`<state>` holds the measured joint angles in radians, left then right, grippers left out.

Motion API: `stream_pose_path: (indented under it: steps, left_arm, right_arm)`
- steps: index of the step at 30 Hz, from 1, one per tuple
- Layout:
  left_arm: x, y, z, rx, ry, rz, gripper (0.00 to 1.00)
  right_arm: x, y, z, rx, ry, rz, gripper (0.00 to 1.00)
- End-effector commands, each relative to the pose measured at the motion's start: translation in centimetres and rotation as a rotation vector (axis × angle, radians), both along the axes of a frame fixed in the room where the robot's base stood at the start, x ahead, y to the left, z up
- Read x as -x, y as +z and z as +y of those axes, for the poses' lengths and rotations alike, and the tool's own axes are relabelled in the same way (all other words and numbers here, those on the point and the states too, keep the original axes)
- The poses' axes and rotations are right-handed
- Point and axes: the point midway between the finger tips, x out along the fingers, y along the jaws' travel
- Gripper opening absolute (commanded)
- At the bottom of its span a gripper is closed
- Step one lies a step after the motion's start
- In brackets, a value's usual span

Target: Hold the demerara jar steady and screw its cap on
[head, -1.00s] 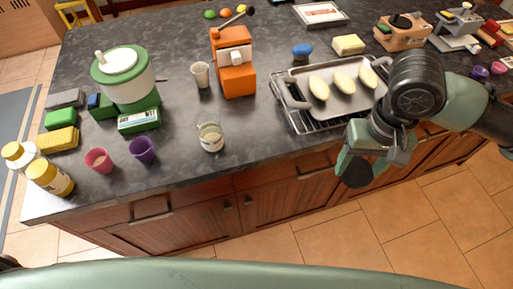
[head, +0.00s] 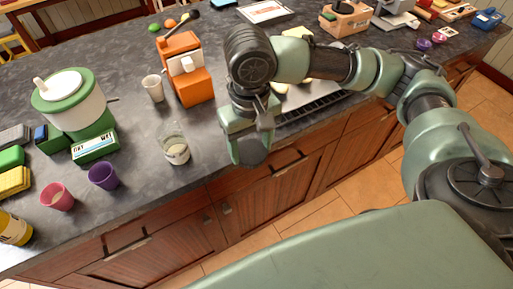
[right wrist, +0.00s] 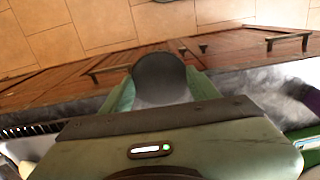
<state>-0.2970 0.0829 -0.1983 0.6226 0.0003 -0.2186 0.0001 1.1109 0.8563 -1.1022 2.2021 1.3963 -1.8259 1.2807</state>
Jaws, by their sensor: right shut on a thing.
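A clear glass jar (head: 174,146) with pale contents low in it stands upright and open on the counter near its front edge; I take it for the demerara jar. My right gripper (head: 247,138) is right of the jar, apart from it, over the counter's front edge. It is shut on a dark round cap (head: 253,150). The right wrist view shows the cap (right wrist: 160,76) between the two green fingers of the gripper (right wrist: 163,92). My left gripper is not in view.
An orange machine (head: 186,72) and a pale cup (head: 153,88) stand behind the jar. A purple cup (head: 103,176) and a pink cup (head: 57,197) stand to its left. A tray with rack (head: 312,100) is partly hidden behind my right arm.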

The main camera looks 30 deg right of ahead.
Motion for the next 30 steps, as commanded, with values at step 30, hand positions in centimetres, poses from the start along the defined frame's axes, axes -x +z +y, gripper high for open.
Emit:
stream_pose_path:
  steps: [30]
  left_arm:
    - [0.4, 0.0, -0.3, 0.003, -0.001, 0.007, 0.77]
  right_arm:
    - [-12.8, 11.0, 14.2, 0.007, -0.377, -0.001, 0.23]
